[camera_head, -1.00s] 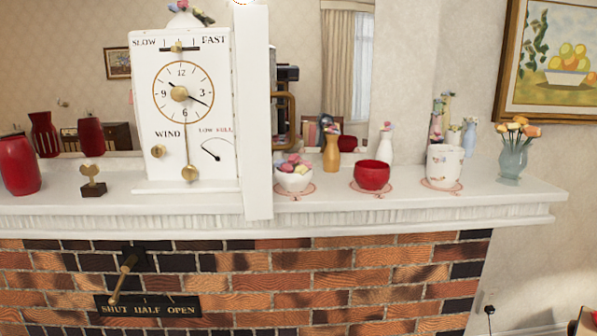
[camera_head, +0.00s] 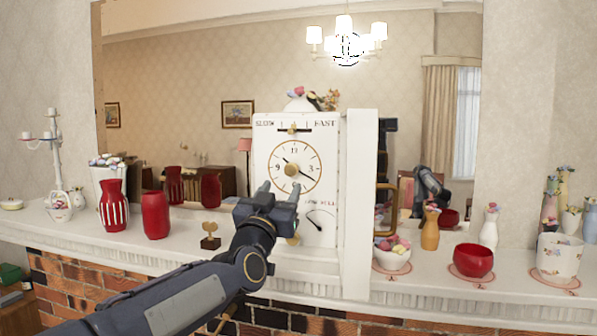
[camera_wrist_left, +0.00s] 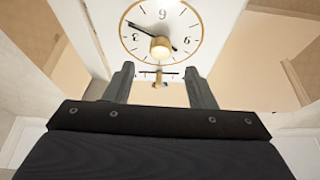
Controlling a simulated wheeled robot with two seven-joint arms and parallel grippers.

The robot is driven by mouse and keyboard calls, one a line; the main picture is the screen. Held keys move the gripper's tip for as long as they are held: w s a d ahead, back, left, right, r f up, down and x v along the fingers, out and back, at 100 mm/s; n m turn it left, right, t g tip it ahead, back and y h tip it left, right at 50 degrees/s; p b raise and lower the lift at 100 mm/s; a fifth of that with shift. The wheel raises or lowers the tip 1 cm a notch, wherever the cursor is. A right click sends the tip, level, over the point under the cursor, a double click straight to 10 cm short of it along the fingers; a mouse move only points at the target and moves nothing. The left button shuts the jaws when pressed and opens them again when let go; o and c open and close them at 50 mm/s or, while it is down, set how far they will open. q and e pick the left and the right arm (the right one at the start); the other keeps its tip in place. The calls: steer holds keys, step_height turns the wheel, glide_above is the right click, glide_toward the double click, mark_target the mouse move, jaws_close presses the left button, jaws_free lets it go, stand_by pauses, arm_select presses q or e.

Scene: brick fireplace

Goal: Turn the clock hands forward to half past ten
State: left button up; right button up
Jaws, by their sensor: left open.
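The white clock (camera_head: 327,148) stands on the mantel, with a round gold-rimmed dial (camera_head: 291,149). Its long dark hand (camera_head: 306,176) points to about 4, and a shorter hand points up-left toward about 10. A brass knob (camera_head: 291,170) sits at the dial's centre. My left gripper (camera_head: 280,188) is open and empty, its fingers pointing up in front of the lower dial. It hides the WIND part. In the left wrist view the dial (camera_wrist_left: 161,12) appears upside down beyond the open fingers (camera_wrist_left: 159,68), with the brass knob (camera_wrist_left: 160,47) visible. My right gripper is not in view.
Left of the clock are a brass key on a dark block (camera_head: 210,236), a red vase (camera_head: 156,215) and a striped vase (camera_head: 113,205). At right are a bowl of sweets (camera_head: 392,259), an orange vase (camera_head: 430,230) and a red bowl (camera_head: 473,261). A white post adjoins the clock.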

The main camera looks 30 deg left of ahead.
mark_target(290, 173)
arm_select(q)
steer(key=p+x, duration=0.2)
steer(key=x, duration=0.5)
steer(key=shift+w+a, duration=0.1)
steer(key=c, duration=1)
steer(key=shift+o, duration=0.2)
steer(key=shift+f, duration=0.1)
